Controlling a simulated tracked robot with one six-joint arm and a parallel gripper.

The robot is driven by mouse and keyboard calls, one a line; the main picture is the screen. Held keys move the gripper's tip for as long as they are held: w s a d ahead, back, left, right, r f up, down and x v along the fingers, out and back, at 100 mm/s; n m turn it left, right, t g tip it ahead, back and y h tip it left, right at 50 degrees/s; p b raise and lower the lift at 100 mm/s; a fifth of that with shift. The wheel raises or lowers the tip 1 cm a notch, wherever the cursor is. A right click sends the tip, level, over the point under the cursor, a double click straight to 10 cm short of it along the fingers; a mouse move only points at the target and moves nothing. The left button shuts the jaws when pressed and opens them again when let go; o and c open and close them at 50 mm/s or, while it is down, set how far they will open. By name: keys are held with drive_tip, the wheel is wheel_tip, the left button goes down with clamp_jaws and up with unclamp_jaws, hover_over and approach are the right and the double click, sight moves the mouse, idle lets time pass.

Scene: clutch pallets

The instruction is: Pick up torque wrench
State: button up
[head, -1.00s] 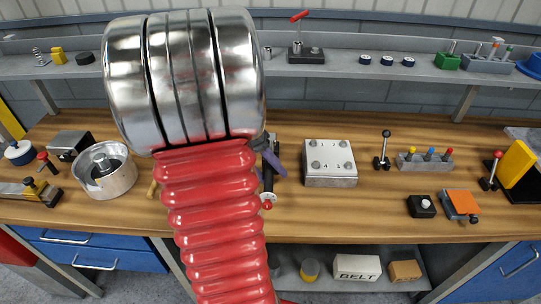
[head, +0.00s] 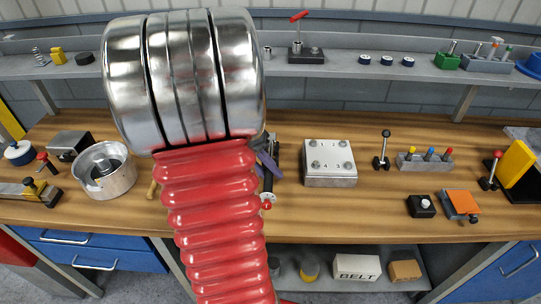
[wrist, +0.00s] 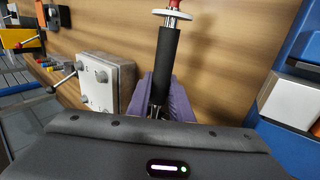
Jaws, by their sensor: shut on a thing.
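The torque wrench (wrist: 166,65) has a black grip, a pale disc and a red end. In the wrist view it runs up from between the purple fingers of my gripper (wrist: 163,98), which is shut on it. In the head view the wrench (head: 267,183) shows just right of my red arm, with its red end toward the bench's front edge. A purple finger (head: 268,164) lies against its upper part. The rest of the wrench is hidden behind my arm and gripper body. I cannot tell whether it touches the bench.
A metal block with numbered bolts (head: 330,164) stands close right of the wrench. A round metal housing (head: 104,172) is to the left. Lever stands and a rack of coloured pegs (head: 425,162) are farther right. Bare wood lies between the block and the front edge.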

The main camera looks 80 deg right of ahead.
drive_tip(key=shift+r, duration=0.15)
clamp_jaws()
wheel_tip(320, 180, up, 10)
drive_tip(key=shift+f, duration=0.1)
idle(0.5)
idle(0.6)
